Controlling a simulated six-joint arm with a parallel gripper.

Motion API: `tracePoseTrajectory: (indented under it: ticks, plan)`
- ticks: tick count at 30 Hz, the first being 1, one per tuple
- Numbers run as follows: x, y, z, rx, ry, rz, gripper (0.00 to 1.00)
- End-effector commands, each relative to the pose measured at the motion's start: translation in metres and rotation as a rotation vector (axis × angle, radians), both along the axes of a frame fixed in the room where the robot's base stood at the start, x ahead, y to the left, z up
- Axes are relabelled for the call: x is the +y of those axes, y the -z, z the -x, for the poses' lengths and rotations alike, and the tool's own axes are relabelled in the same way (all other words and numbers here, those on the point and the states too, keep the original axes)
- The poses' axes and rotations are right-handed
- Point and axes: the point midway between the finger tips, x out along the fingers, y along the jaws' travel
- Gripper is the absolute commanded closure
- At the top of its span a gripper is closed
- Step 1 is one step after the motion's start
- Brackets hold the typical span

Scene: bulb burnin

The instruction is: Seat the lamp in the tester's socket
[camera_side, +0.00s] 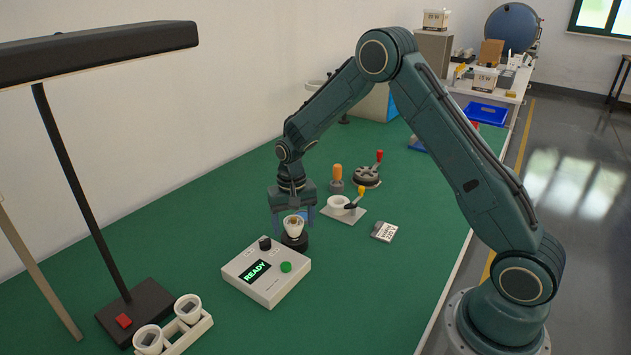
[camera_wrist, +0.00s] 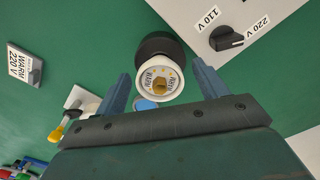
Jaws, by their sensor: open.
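The lamp (camera_side: 294,225) is white with a tan centre, and its face reads WARM in the wrist view (camera_wrist: 148,88). It stands upright on the black round socket (camera_side: 296,242), which also shows behind it in the wrist view (camera_wrist: 158,43). I cannot tell how deep it sits. The tester (camera_side: 284,287) is a pale box with a green READY display, a green button and a black knob (camera_wrist: 228,39) turned toward 220 V. My gripper (camera_side: 293,222) is above the socket, its blue fingers on either side of the lamp with gaps visible in the wrist view (camera_wrist: 161,69).
A card (camera_side: 383,231) reading WARM 220 V lies to the right. A white holder with a yellow-handled lever (camera_side: 345,212) and an orange-handled tool (camera_side: 337,178) stand behind. A rack (camera_side: 190,337) with two white lamps and a desk-lamp base (camera_side: 150,300) are at front left.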

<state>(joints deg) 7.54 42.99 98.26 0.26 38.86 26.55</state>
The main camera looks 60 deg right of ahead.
Motion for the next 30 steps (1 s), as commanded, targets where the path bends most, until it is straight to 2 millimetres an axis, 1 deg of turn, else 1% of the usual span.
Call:
tracePoseTrajectory:
  ticks: [5,8,21,25,30]
  plan:
    - [0.000,-0.017,-0.001,-0.004,0.000,0.000,0.28]
    - [0.000,-0.031,-0.001,-0.004,0.000,0.001,0.28]
    - [0.000,-0.104,-0.001,-0.004,0.000,0.001,0.28]
    - [0.000,-0.120,-0.001,-0.003,0.000,0.001,0.28]
    - [0.000,-0.131,0.000,-0.001,0.000,0.001,0.28]
